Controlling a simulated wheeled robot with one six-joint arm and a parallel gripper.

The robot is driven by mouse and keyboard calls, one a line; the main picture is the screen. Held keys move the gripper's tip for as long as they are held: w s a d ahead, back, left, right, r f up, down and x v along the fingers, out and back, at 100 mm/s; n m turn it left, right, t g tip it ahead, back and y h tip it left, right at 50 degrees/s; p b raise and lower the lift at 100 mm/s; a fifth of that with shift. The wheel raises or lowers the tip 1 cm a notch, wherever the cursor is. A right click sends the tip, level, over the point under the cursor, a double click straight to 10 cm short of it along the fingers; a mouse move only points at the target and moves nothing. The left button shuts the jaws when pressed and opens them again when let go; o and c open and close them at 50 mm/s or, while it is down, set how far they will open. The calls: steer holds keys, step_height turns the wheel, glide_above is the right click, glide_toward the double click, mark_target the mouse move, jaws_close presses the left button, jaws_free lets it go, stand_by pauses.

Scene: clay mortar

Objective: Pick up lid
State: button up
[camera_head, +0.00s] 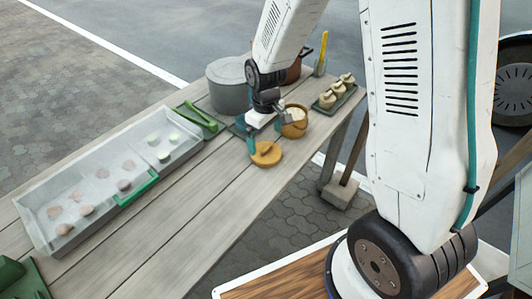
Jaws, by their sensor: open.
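The lid (268,158) is a round ochre disc with a small knob. It lies flat on the wooden table, in front of an open ochre pot (296,129) that holds something pale. My gripper (265,134) points down just behind and above the lid, between it and the grey pot. Its teal fingers are apart with nothing seen between them. I cannot tell whether a finger touches the lid.
A grey pot (229,92) stands behind my gripper. A tray of small jars (333,94) is at the back right. A long grey bin (100,184) with pale lumps and a green tool (200,117) lie left. The planks (190,205) in front are clear.

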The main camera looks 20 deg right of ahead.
mark_target(266, 148)
step_height(266, 148, down, 6)
steer(key=shift+d+r, duration=0.1)
steer(key=shift+d, duration=0.05)
steer(key=c, duration=0.7)
